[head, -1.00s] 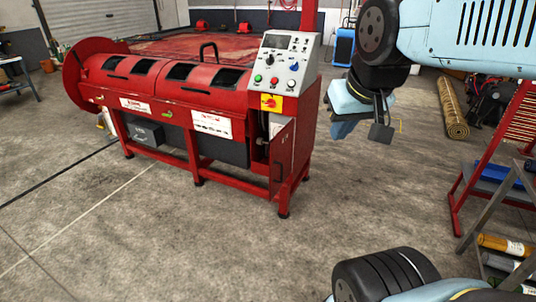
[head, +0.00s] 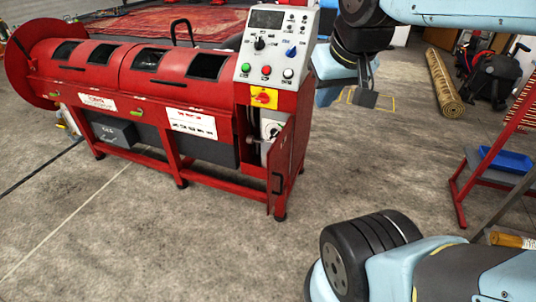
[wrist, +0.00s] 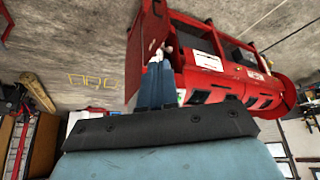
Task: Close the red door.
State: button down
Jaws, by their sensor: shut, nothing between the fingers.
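The red door (head: 279,172) is a narrow panel with a dark upright handle, low at the right end of the red machine (head: 150,120). It stands open, swung outward, and a pale box with a dark knob (head: 270,130) shows in the opening beside it. My gripper (head: 366,97) is to the right of the door and higher in the head view, apart from it there. In the wrist view, the blue fingers of my gripper (wrist: 158,70) are together and empty. They overlap the upside-down machine (wrist: 220,65), and I cannot tell how far away it is.
The control panel (head: 274,46) with buttons sits above the door. A rolled mat (head: 444,83), a dark bag (head: 494,72) and a red rack with a blue tray (head: 507,160) stand to the right. The concrete floor in front of the door is clear.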

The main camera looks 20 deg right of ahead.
jog(key=shift+w, duration=0.3)
jog(key=w+d+f+m+g+y, duration=0.1)
jog(key=w+f+m+g+y, duration=0.3)
jog(key=w+f, duration=0.55)
jog(key=w+d+f+m+g+y, duration=0.25)
jog(key=w+f+m+y, duration=0.4)
jog(key=f, duration=0.55)
jog(key=m+t+y, duration=0.4)
jog(key=m+t, duration=0.8)
jog(key=m, duration=0.3)
send_near(272, 167)
jog(key=x, duration=0.7)
jog(key=shift+s+a+r, duration=0.15)
jog(key=shift+s+r, duration=0.05)
jog(key=shift+s, duration=0.05)
